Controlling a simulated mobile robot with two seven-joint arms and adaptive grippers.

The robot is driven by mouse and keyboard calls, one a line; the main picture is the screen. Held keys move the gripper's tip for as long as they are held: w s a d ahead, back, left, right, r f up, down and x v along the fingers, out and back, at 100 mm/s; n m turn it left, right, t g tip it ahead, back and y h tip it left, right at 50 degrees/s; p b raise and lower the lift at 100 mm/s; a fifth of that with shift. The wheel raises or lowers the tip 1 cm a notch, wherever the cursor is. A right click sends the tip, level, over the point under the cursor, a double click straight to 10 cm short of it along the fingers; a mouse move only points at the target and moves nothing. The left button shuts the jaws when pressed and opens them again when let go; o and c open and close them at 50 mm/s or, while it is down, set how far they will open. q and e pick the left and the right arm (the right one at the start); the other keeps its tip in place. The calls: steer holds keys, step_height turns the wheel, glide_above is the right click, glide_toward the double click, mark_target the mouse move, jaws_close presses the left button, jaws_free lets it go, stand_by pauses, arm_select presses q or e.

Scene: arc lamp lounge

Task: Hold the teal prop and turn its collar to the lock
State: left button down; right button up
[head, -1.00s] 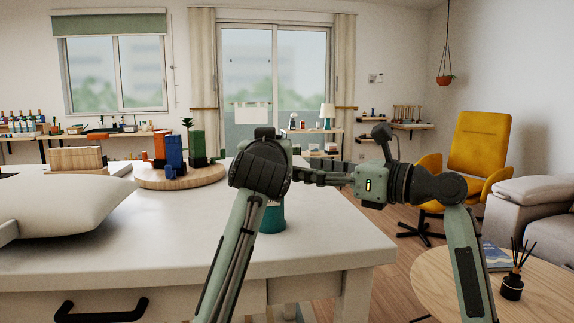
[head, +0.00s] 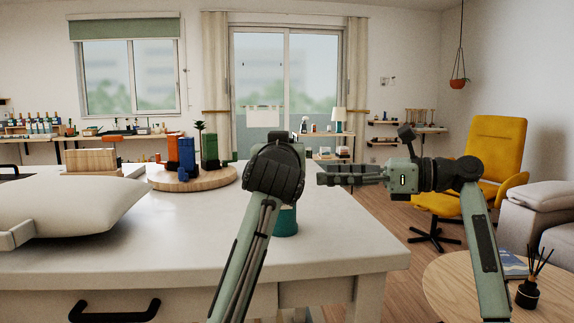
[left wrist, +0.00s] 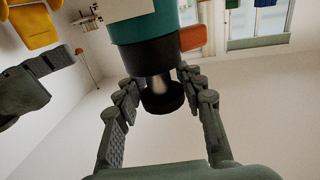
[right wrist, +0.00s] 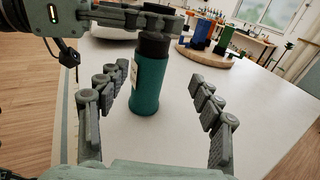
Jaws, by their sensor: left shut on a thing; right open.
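The teal prop (head: 286,221) stands upright on the white table, partly hidden behind my left wrist in the head view. The right wrist view shows its teal body (right wrist: 146,92) with a pale label and a black collar (right wrist: 153,46) above. The left wrist view shows the black collar (left wrist: 148,56), a metal neck and a black knob (left wrist: 162,98). My left gripper (left wrist: 158,84) is shut on the prop's top end; the exact contact is unclear. My right gripper (head: 322,178) is open and empty, pointing at the prop; in its wrist view its fingers (right wrist: 160,75) are spread, apart from it.
A round wooden board (head: 205,181) carries blue, orange and green items farther back on the table (head: 190,243). A grey-white cushion (head: 75,205) lies at the left. A round side table (head: 455,285) with a reed diffuser (head: 527,292) stands at the right.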

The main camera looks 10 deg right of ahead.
steer(key=w+a+n+g, duration=0.1)
steer(key=a, duration=0.2)
steer(key=w+a+r+n+g+y, duration=0.1)
steer(key=a, duration=0.2)
steer(key=w+a+g+y, duration=0.1)
steer(key=w+a, duration=0.1)
steer(key=a, duration=0.2)
steer(key=shift+r+n, duration=0.3)
steer(key=shift+n, duration=0.1)
steer(key=shift+c, duration=0.6)
steer(key=c, duration=1.1)
